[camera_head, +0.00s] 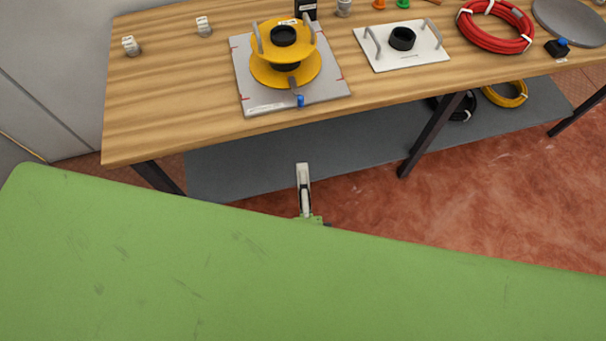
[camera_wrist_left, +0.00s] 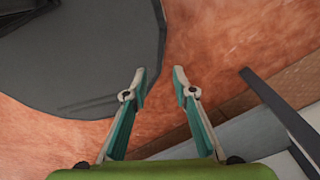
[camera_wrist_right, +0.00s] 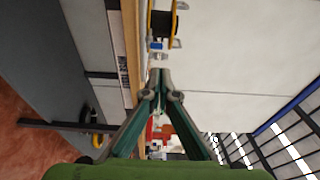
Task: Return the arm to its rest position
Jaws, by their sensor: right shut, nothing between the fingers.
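My right gripper (camera_head: 303,168) is in front of the workbench edge in the head view, pointing toward the bench, and appears edge-on. In the right wrist view its fingertips (camera_wrist_right: 160,74) meet with nothing between them. The yellow spool dispenser (camera_head: 268,70) stands on its grey base plate (camera_head: 325,88) on the bench, apart from the gripper. The spool also shows beyond the fingertips in the right wrist view (camera_wrist_right: 176,22). My left gripper (camera_wrist_left: 159,70) is open and empty above the reddish floor in the left wrist view. It is not visible in the head view.
The wooden workbench (camera_head: 160,110) holds a white plate with handles (camera_head: 425,54), a red cable coil (camera_head: 496,43) and a grey disc (camera_head: 572,18). A lower shelf (camera_head: 260,165) carries a yellow coil (camera_head: 508,94). A dark rounded slab (camera_wrist_left: 85,60) lies below my left gripper.

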